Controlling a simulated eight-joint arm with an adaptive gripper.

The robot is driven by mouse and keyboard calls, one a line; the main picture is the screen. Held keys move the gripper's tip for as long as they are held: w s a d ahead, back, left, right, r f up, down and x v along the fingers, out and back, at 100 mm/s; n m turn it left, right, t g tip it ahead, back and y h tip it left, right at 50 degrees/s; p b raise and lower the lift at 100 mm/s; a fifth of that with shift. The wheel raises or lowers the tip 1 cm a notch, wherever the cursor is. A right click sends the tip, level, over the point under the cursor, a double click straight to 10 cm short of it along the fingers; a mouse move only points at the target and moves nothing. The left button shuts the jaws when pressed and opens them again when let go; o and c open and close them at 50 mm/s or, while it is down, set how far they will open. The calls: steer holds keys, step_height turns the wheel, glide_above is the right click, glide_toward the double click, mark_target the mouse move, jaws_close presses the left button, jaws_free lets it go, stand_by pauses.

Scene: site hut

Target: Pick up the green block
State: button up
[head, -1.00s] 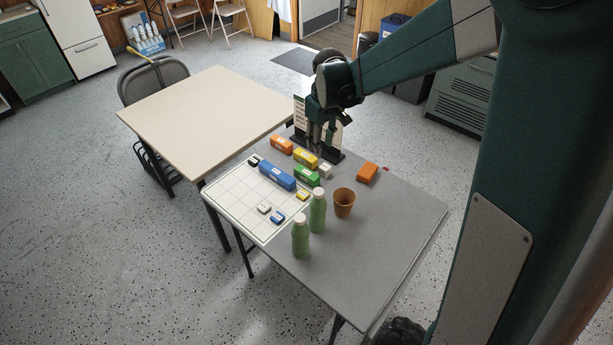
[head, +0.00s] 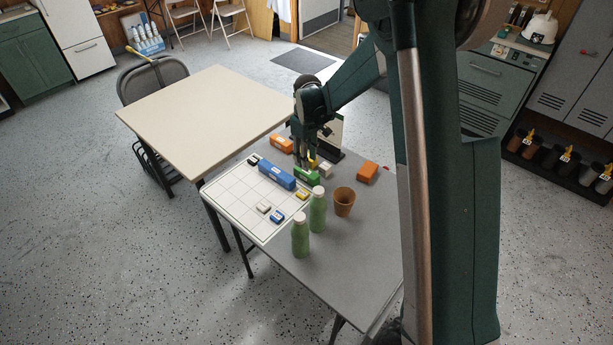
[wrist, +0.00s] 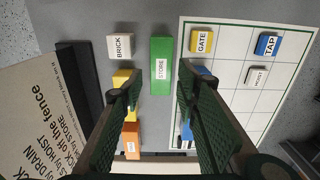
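The green block (head: 308,177) lies on the grey table, just right of the white grid sheet. In the wrist view the green block (wrist: 161,68) carries a label reading STORE. My gripper (head: 304,164) points down close over the block. In the wrist view my gripper (wrist: 159,82) is open, with one finger on either side of the block's line and visible gaps to it. I cannot tell how far the fingertips are above the table.
A blue block (head: 277,174) lies close on the grid sheet (head: 241,193). A yellow block (wrist: 122,78) and a white BRICK block (wrist: 120,47) lie left in the wrist view. A sign (wrist: 45,120) stands behind.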

mark_target(307, 175)
steer(key=shift+f, duration=1.3)
steer(key=shift+a+f+b, duration=0.2)
steer(key=shift+f+b, duration=0.7)
steer(key=shift+f, duration=1.7)
steer(key=c, duration=0.7)
